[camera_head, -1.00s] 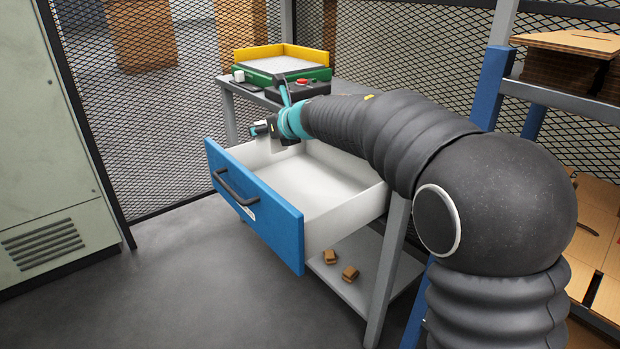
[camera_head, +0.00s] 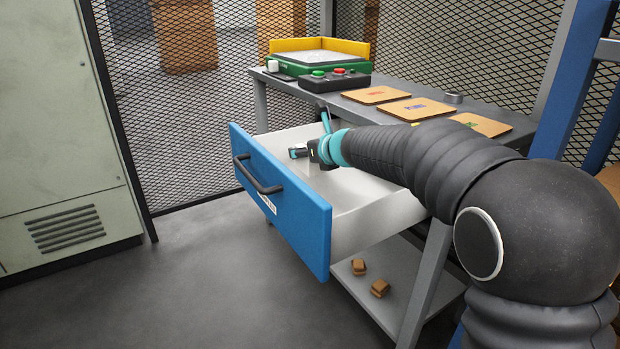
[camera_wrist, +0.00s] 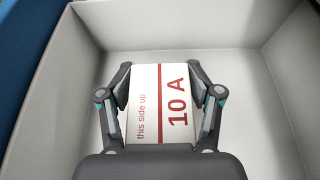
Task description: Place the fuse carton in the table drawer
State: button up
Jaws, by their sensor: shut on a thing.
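The fuse carton (camera_wrist: 160,105) is white with red print reading "this side up" and "10 A"; in the wrist view it sits between my fingers. My gripper (camera_wrist: 160,98) is shut on its two sides. In the head view my gripper (camera_head: 309,155) is inside the open table drawer (camera_head: 290,210), which has a blue front, a black handle and white inner walls. The drawer floor (camera_wrist: 255,120) around the carton looks bare. I cannot tell whether the carton touches the floor. The carton is mostly hidden by the gripper in the head view.
The grey table (camera_head: 395,110) bears a green and yellow tray (camera_head: 320,62), a button box (camera_head: 335,80) and cardboard squares (camera_head: 376,95). Small brown pieces (camera_head: 379,288) lie on the lower shelf. A pale cabinet (camera_head: 60,130) stands left, with open floor before the drawer.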

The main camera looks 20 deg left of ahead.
aim_at(318, 167)
jog(key=shift+f+b, duration=1.1)
jog(key=shift+f, duration=1.15)
jog(key=o, duration=1.3)
jog(key=shift+f, duration=0.1)
jog(key=shift+c, duration=0.2)
jog(key=v, duration=1.2)
jog(key=shift+p, duration=0.35)
